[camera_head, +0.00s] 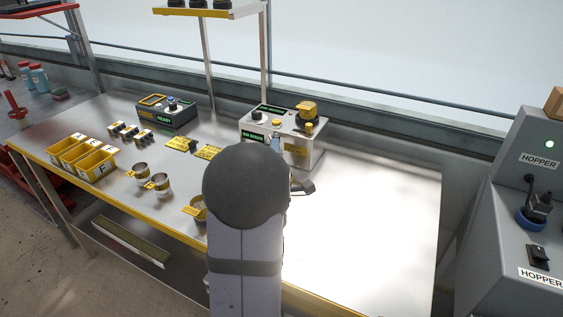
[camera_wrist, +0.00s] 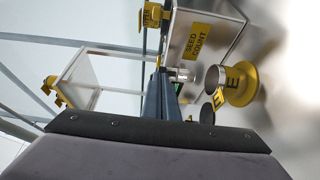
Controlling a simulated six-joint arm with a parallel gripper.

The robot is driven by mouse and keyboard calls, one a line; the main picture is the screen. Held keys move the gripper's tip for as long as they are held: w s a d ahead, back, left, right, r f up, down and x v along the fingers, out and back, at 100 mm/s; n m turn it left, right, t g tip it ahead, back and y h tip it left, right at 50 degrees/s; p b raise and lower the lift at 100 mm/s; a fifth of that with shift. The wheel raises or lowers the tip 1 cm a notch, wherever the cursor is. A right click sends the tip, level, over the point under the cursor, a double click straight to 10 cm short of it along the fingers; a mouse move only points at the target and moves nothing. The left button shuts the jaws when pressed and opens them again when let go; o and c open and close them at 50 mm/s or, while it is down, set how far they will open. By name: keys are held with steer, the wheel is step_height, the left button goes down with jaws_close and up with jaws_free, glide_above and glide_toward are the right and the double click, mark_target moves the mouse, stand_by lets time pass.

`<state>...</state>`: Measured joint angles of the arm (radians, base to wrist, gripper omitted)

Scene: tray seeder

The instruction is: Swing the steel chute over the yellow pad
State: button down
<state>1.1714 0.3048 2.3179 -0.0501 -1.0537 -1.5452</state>
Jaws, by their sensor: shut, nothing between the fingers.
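A steel-coloured box marked SEED COUNT (camera_wrist: 197,41) fills the upper middle of the wrist view. The small bright metal piece (camera_wrist: 184,74) below it looks like the steel chute; which way it points is unclear. My gripper (camera_wrist: 161,76) is shut and empty, its dark fingers close beside this piece; contact cannot be told. Two yellow plates lie on the bench in the head view, one at the left (camera_head: 180,144) and one nearer the machine (camera_head: 208,153). I cannot tell which is the pad.
The machine (camera_head: 306,145) stands behind my arm. A metal cup (camera_wrist: 214,79) with a yellow E base is right of the fingers. Yellow bins (camera_head: 78,154), metal cups (camera_head: 161,183) and a control box (camera_head: 168,114) occupy the left bench. The bench's right side is clear.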

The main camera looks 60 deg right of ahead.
steer(key=s+a+b, duration=0.4)
steer(key=a+b, duration=0.1)
steer(key=shift+s+f, duration=0.2)
steer(key=shift+s, duration=0.15)
steer(key=s+a+b, duration=0.1)
steer(key=b, duration=0.4)
steer(key=shift+s+a+r, duration=0.15)
steer(key=shift+r, duration=0.15)
